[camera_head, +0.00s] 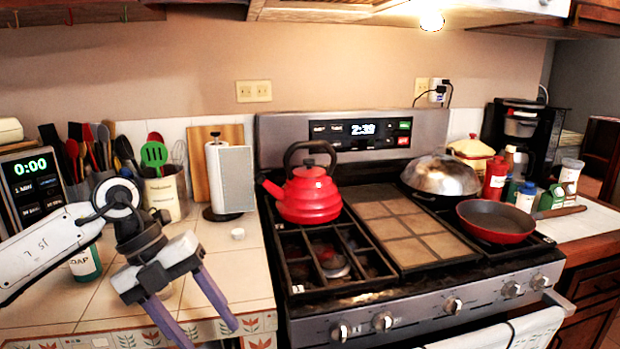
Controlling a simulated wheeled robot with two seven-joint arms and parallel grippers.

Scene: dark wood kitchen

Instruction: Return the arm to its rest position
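My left arm comes in from the left edge of the head view, over the tiled counter. My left gripper (203,325) points down and toward the front, near the counter's front edge. Its two purple-grey fingers are spread apart with nothing seen between them. It is left of the stove and apart from the red kettle. My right arm and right gripper are not in view.
A red kettle (309,193) stands on the stove's back left burner. A red pan (495,221) and a domed metal lid (440,175) are on the right. A soap bottle (86,264) stands behind my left arm. A paper towel roll (230,180) and utensil crock (166,194) stand on the counter.

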